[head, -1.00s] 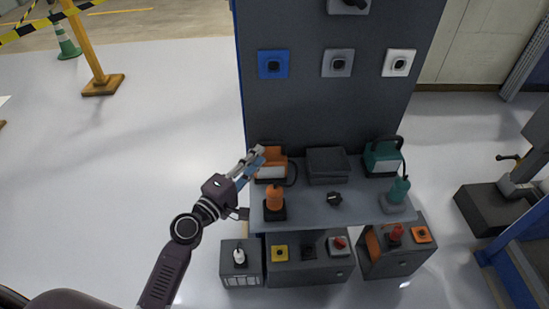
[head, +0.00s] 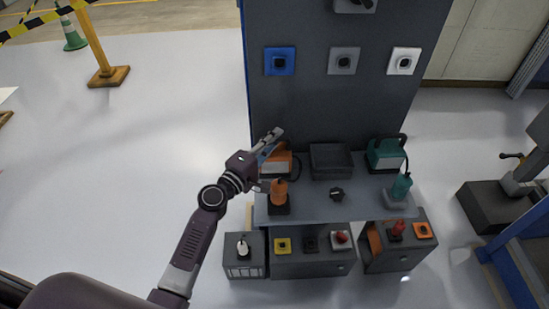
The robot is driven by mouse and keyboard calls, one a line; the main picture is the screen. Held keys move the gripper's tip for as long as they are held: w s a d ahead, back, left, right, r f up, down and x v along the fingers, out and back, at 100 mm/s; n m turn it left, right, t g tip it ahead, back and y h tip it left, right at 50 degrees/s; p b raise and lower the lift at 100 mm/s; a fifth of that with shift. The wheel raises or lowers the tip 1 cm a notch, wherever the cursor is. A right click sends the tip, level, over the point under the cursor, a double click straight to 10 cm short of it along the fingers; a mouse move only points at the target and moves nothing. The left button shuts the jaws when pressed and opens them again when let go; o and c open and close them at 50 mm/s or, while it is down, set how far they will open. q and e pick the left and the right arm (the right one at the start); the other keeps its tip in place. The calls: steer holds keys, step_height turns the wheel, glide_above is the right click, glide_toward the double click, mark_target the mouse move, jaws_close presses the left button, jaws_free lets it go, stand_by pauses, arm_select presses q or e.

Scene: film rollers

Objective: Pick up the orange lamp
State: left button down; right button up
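The orange lamp (head: 279,165), a boxy body with a pale front panel, stands at the back left of the grey shelf. A dark cable lies at its right side. My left gripper (head: 274,142) is at the lamp's upper left in the head view, and its fingers cover part of the lamp. A blue part shows below the pale finger. I cannot tell whether the fingers are open or touch the lamp. My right gripper is not in view.
An orange bottle-shaped thing (head: 279,194) stands in front of the lamp. A dark tray (head: 330,174) is to its right, then a teal lamp (head: 385,155). A tall grey panel (head: 325,105) rises behind the shelf (head: 310,207). Open floor lies left.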

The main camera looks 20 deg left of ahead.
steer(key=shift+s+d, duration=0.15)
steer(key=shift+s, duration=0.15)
